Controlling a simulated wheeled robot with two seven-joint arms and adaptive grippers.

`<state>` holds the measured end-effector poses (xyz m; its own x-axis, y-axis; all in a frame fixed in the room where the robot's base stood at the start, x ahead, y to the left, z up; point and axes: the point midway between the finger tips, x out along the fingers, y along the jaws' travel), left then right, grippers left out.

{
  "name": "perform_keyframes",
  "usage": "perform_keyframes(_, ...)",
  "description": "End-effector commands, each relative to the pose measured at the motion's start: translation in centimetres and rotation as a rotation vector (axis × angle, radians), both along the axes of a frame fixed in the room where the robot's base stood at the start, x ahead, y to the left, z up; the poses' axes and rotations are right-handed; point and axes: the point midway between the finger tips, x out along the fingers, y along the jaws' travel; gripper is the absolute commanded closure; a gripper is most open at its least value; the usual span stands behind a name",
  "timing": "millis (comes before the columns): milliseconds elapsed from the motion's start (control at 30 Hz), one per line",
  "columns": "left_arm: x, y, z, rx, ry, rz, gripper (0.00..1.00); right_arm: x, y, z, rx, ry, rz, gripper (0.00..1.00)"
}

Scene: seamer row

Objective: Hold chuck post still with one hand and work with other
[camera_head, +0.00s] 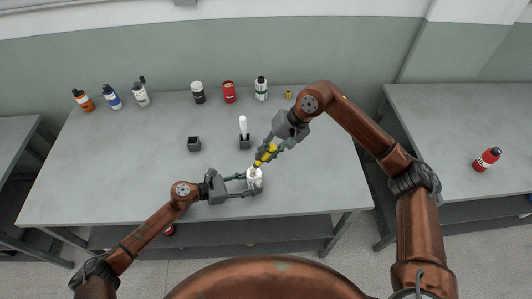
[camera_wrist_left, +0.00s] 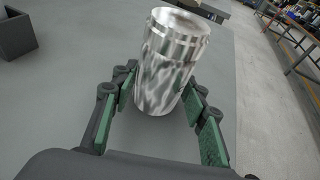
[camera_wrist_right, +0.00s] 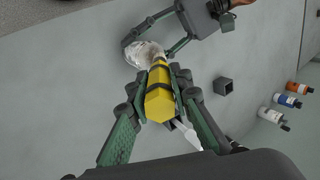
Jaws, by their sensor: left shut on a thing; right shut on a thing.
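The chuck post (camera_head: 255,181) is a shiny metal cylinder standing upright near the table's front edge. My left gripper (camera_head: 247,180) is shut around it from the left; in the left wrist view the post (camera_wrist_left: 170,65) is between the green finger pads. My right gripper (camera_head: 271,150) is shut on a yellow tool with black bands (camera_head: 265,155), held tilted above the post. In the right wrist view the yellow tool (camera_wrist_right: 158,97) points its far end at the post (camera_wrist_right: 145,52). I cannot tell whether they touch.
A small grey holder (camera_head: 245,143) with a white-handled thing (camera_head: 243,124) stands just behind the post. An empty-looking grey box (camera_head: 194,145) is to its left. Several bottles and cans, including a red can (camera_head: 229,92), line the back edge. The table's left part is clear.

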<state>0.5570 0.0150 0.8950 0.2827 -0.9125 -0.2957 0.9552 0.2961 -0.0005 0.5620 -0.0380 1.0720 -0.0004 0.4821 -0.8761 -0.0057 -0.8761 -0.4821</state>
Motion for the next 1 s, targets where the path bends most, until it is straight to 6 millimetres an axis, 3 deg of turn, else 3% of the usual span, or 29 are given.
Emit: perform_keyframes(1000, 0.0, 0.0, 0.1, -0.001, 0.000, 0.000, 0.73, -0.3, 0.4, -1.2, -0.001, -0.001, 0.002, 1.00)
